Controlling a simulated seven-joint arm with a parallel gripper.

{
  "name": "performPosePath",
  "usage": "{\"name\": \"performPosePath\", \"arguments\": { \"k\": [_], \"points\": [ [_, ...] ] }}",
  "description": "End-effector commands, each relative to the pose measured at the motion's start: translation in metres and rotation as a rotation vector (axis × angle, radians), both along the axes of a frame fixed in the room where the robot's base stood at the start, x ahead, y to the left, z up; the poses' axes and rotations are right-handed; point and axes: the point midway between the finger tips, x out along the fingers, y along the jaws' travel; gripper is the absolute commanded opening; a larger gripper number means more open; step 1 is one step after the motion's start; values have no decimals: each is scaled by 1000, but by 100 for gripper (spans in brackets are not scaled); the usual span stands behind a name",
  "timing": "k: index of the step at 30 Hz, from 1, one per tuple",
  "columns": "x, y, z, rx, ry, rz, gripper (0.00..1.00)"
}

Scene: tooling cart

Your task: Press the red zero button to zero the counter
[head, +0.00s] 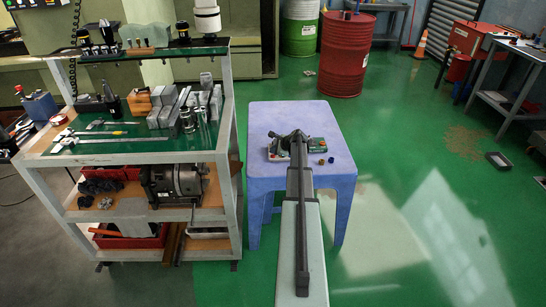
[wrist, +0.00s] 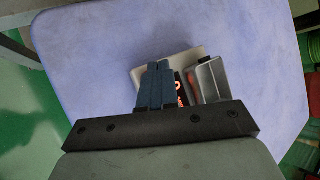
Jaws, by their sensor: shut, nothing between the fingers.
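The counter (head: 279,152) stands on the blue-violet table, partly hidden behind my gripper (head: 297,136). In the wrist view the counter's glowing red digits (wrist: 179,92) show just right of my fingers, with a grey box-like part (wrist: 208,78) beside them and a pale base (wrist: 182,60) behind. My gripper also shows in the wrist view (wrist: 158,66), its two fingers together and empty, over the counter. I cannot tell whether the fingertips touch it. I cannot make out the red zero button for certain; the fingers cover part of the counter.
The table (head: 260,118) is mostly bare around the counter. A small brass piece (head: 322,162) and a dark piece (head: 331,160) lie to its right. A tooling cart (head: 228,130) loaded with blocks and tools stands close on the left. A red drum (head: 346,55) stands behind.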

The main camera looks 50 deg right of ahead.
Motion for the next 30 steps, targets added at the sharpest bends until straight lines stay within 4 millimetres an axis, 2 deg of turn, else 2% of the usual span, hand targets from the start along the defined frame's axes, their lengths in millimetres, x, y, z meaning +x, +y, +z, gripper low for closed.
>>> {"name": "performPosePath", "arguments": {
  "k": [14,30],
  "points": [
    [0,0,5,-1,0,1,0],
    [0,0,45,-2,-1,1,0]
  ]
}}
